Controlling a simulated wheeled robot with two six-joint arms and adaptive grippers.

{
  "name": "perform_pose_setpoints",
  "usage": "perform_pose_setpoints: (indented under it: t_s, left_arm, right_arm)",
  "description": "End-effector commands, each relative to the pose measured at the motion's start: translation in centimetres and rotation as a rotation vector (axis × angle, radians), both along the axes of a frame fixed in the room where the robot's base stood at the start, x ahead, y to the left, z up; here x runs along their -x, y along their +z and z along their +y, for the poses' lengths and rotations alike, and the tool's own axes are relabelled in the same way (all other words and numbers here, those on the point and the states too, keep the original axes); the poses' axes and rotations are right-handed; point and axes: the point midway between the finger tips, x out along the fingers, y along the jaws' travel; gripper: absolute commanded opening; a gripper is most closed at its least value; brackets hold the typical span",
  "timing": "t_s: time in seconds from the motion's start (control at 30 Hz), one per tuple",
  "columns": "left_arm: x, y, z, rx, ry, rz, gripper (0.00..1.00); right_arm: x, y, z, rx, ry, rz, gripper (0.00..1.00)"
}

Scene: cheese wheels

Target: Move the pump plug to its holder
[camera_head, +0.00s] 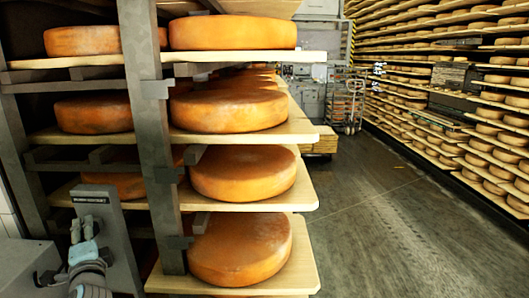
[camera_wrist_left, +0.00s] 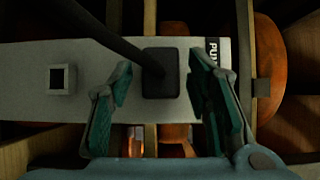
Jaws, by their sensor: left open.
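The pump plug, a black block (camera_wrist_left: 161,76) with a thick black cable, is against a grey panel (camera_wrist_left: 110,62) in the left wrist view. A square socket-like holder (camera_wrist_left: 61,79) with a pale rim and dark opening is on the panel to the left of the plug. My left gripper (camera_wrist_left: 160,85) is open, with its green-padded fingers on either side of the plug, apart from it. In the head view my left gripper (camera_head: 83,232) is in front of the grey panel (camera_head: 112,220) at lower left; the plug cannot be made out there. My right gripper is not in view.
A grey post (camera_head: 150,130) and wooden shelves (camera_head: 305,190) bearing orange cheese wheels (camera_head: 243,172) stand just right of the panel. The floor (camera_head: 400,225) on the right is clear. Long cheese racks (camera_head: 450,110) line the far right wall.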

Motion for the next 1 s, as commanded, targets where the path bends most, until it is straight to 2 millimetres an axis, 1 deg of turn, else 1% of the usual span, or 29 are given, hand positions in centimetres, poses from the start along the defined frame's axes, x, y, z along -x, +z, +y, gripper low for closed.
perform_pose_setpoints:
  t_s: [0.13, 0.37, 0.4, 0.43, 0.63, 1.0]
  left_arm:
    - [0.0, 0.0, 0.0, 0.000, 0.000, 0.000, 0.45]
    - [0.0, 0.0, 0.0, 0.001, 0.000, -0.001, 0.08]
    - [0.0, 0.0, 0.0, 0.001, 0.000, -0.001, 0.02]
    - [0.0, 0.0, 0.0, 0.001, 0.000, -0.001, 0.00]
    - [0.2, 0.0, 0.0, 0.001, 0.000, 0.001, 0.00]
    - [1.9, 0.0, 0.0, 0.000, 0.001, 0.002, 0.00]
  right_arm:
    - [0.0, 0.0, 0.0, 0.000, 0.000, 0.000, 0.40]
    - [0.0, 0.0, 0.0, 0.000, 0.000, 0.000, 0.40]
    - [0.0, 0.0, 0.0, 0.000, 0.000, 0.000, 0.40]
    - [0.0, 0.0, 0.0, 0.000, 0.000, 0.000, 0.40]
    - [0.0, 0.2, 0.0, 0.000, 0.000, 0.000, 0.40]
    - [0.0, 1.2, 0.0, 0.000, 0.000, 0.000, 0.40]
